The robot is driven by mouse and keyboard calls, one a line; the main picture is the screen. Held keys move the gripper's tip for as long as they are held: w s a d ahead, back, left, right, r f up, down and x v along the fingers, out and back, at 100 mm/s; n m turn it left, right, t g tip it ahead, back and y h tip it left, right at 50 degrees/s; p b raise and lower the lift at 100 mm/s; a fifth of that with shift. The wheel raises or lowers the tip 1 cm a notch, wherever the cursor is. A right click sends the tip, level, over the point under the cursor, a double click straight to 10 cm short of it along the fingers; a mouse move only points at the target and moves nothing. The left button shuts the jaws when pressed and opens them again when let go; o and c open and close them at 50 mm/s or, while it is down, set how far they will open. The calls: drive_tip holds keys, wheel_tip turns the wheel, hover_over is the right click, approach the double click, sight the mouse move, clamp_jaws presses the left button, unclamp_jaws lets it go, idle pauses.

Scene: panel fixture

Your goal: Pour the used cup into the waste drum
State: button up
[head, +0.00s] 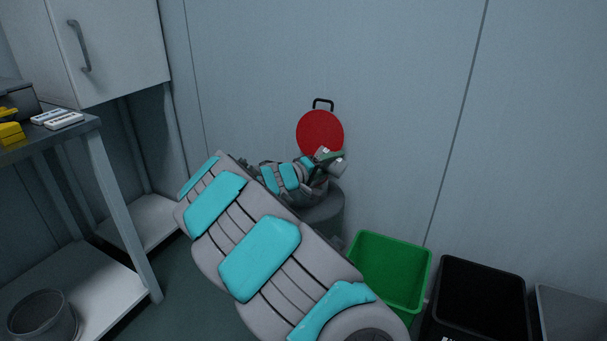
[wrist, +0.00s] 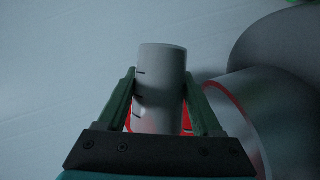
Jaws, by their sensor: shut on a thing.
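The waste drum (head: 325,213) is a grey cylinder on the floor against the wall, partly hidden behind my arm. Its round red lid (head: 320,132) stands raised behind it, with a black handle on top. My gripper (head: 328,158) is above the drum, in front of the lower part of the lid. It is shut on the used cup (head: 337,167), a small light-grey cylinder that looks tilted in the head view. In the wrist view the cup (wrist: 161,80) sits between the two green fingers, with red behind it. The cup's contents are not visible.
A green bin (head: 392,268) stands right of the drum, with a black bin (head: 480,300) and a grey bin (head: 570,315) further right. A metal bench (head: 95,125) with a lower shelf is at the left. A round grey container (head: 42,318) sits on that shelf.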

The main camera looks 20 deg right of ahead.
drive_tip(key=shift+f+n+p, duration=0.1)
drive_tip(key=shift+n+p, duration=0.2)
drive_tip(key=shift+p, duration=0.3)
drive_tip(key=shift+w+a+r+n+h+p, duration=0.4)
drive_tip(key=shift+w+a+n+h+p, duration=0.15)
drive_tip(key=shift+w+n+p, duration=0.2)
idle(1.2)
drive_tip(key=shift+w+a+f+n+h, duration=0.1)
drive_tip(key=shift+f+n+h, duration=0.2)
drive_tip(key=shift+n, duration=0.25)
idle(1.0)
drive_tip(key=shift+s+r+m, duration=0.2)
drive_tip(key=shift+r+m, duration=0.25)
drive_tip(key=shift+m, duration=0.35)
drive_tip(key=shift+s+d+f+m+y+b, duration=0.55)
drive_tip(key=shift+s+d+f+b, duration=0.1)
drive_tip(key=shift+b, duration=0.35)
drive_tip(key=shift+y+b, duration=0.3)
drive_tip(key=shift+b, duration=0.15)
